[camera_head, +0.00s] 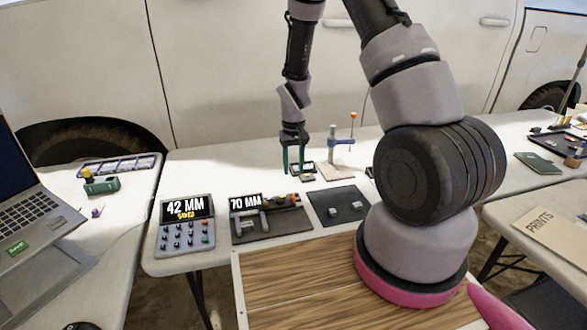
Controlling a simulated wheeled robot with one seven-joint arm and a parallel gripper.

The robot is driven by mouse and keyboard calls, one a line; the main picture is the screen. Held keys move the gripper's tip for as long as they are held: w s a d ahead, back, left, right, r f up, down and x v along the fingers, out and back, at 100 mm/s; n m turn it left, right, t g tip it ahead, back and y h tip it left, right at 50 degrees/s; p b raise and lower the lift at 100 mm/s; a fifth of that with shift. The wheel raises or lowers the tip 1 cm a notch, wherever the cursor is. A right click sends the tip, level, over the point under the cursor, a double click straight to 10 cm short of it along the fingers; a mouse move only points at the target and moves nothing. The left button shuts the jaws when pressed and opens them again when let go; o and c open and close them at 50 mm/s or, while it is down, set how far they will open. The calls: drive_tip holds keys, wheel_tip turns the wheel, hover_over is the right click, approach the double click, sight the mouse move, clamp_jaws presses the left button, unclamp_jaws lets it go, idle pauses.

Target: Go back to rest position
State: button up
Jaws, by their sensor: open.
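My gripper (293,157) points down above the far middle of the white table, its two greenish fingers apart with nothing seen between them. Just beside and behind its fingertips lies a small dark square item (304,168) on the table. My arm rises from its pink-ringed base at the right and bends over to the gripper.
A laptop (40,225) is at left.

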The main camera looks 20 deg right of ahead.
drive_tip(key=s+d+r+m+t+y, duration=0.1)
drive_tip(key=s+r+t, duration=0.1)
drive_tip(key=r, duration=1)
drive_tip(key=s+d+r+m+t, duration=0.1)
drive_tip(key=s+r, duration=0.1)
drive_tip(key=r, duration=1)
drive_tip(key=s+r+m+t+y, duration=0.1)
drive_tip(key=s+r+t, duration=0.3)
drive_tip(key=s+r, duration=1.2)
drive_tip(key=shift+s+d+m, duration=0.45)
drive_tip(key=shift+s+m, duration=0.15)
drive_tip(key=shift+s, duration=0.55)
